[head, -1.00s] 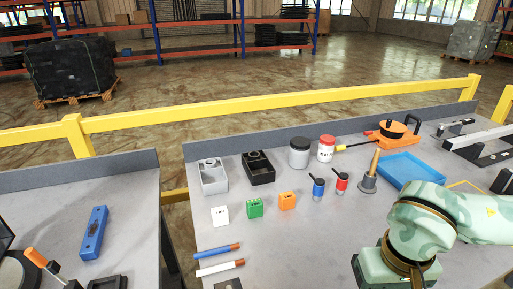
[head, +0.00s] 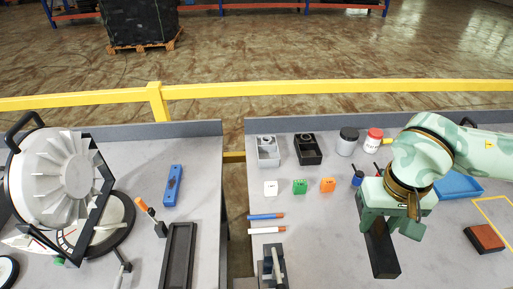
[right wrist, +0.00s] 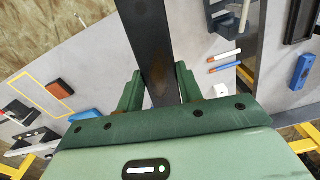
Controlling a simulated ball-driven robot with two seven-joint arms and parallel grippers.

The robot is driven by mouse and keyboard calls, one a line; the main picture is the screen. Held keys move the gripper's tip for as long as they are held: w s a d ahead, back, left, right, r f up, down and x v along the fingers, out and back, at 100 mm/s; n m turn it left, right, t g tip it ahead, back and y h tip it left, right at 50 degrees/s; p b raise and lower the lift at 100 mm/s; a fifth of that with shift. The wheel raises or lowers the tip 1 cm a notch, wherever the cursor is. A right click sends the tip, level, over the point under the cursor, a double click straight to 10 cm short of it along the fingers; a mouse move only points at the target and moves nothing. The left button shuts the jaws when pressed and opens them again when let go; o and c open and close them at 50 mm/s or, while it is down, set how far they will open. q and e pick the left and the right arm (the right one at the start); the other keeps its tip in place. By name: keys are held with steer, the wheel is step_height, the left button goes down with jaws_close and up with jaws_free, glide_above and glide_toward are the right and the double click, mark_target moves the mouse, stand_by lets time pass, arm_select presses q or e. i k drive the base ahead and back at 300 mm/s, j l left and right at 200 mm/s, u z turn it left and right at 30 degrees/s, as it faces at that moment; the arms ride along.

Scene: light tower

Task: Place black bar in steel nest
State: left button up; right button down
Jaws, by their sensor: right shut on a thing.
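The black bar (head: 382,255) is a long dark block in my right gripper (head: 390,215). It hangs above the right table, tilted, with its lower end towards the viewer. In the right wrist view the bar (right wrist: 150,45) runs between the green fingers of the right gripper (right wrist: 158,92), which is shut on it. A long dark tray with a recess (head: 166,258) lies on the left table and looks like the steel nest, though its material is not clear. Its near end is cut by the frame edge. The bar is well to its right, apart from it. My left gripper is not in view.
A grey upright fixture (head: 272,268) stands at the right table's near left, beside blue and white markers (head: 266,231). A gap separates the tables. A blue tool (head: 172,186), an orange-handled tool (head: 147,210) and a large white finned machine (head: 55,180) occupy the left table.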

mark_target(178, 255)
steer(key=u, duration=1.35)
